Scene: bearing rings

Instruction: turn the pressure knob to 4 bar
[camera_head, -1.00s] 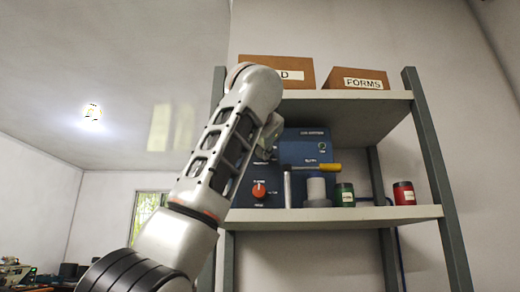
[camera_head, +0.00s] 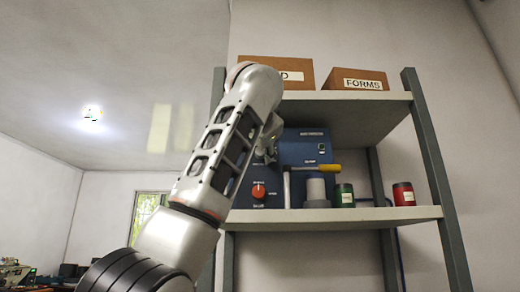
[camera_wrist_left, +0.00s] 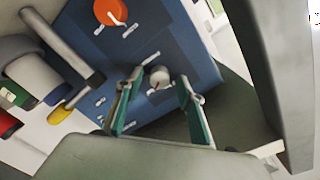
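The blue control box (camera_head: 304,153) stands on the middle shelf, partly hidden behind my left arm. An orange-red knob (camera_head: 258,191) is low on its front; it also shows at the top of the left wrist view (camera_wrist_left: 110,12). A small grey knob (camera_wrist_left: 159,77) with a dark red pointer line is on the same panel. I cannot read the labels to tell which knob is for pressure. My left gripper (camera_wrist_left: 160,92) is open, with its green-padded fingers on either side of the grey knob and a gap visible on both sides. My right gripper is not in view.
A lever with a yellow handle (camera_head: 326,169) and a grey cylinder (camera_head: 316,189) stand right of the orange knob. A green can (camera_head: 344,195) and a red can (camera_head: 404,193) are further right. Two cardboard boxes, one marked FORMS (camera_head: 358,79), sit on the upper shelf (camera_head: 345,97).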

